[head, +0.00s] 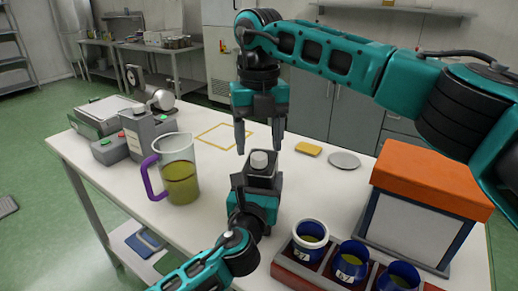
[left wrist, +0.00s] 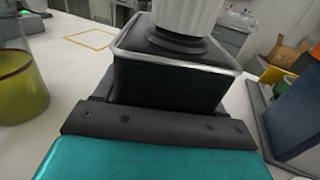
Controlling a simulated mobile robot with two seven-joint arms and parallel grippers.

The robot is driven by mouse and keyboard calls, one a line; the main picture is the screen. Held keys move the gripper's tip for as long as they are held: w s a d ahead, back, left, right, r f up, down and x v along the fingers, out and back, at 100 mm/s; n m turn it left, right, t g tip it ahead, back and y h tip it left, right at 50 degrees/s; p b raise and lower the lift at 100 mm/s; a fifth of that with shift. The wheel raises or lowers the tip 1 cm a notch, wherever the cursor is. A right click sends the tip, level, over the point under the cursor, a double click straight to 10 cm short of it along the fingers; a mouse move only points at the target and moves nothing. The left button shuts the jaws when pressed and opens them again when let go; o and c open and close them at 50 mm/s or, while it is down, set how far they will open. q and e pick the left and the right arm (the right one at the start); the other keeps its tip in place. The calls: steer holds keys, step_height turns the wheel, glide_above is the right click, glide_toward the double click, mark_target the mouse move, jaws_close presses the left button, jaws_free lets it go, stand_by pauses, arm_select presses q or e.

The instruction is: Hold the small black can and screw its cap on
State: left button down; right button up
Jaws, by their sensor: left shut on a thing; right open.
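The small black can (left wrist: 165,85) stands upright between the fingers of my left gripper (head: 256,186), which is shut on it. In the left wrist view it is a dark square can with a pale metal rim. The white ribbed cap (left wrist: 186,16) sits on the can's neck and shows in the head view (head: 259,159). I cannot tell how tightly it is screwed on. My right gripper (head: 258,148) points down just above the cap, fingers spread and empty. The can's lower part is hidden by the left gripper.
A jug of green-yellow oil with a purple handle (head: 178,168) stands left of the can. Blue cups (head: 351,262) in a red rack stand at front right, beside an orange-lidded box (head: 430,178). A yellow sponge (head: 308,149) and grey disc (head: 344,160) lie behind.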

step_height(320, 180, up, 9)
steer(key=shift+r, duration=0.15)
arm_select(q)
jaws_free()
stand_by(0.4)
steer(key=s+a, duration=0.2)
steer(key=s, duration=1)
steer(key=shift+s+a+p, duration=0.3)
steer(key=shift+s+p, duration=0.05)
steer(key=shift+p, duration=0.05)
arm_select(e)
steer(key=shift+r, duration=0.4)
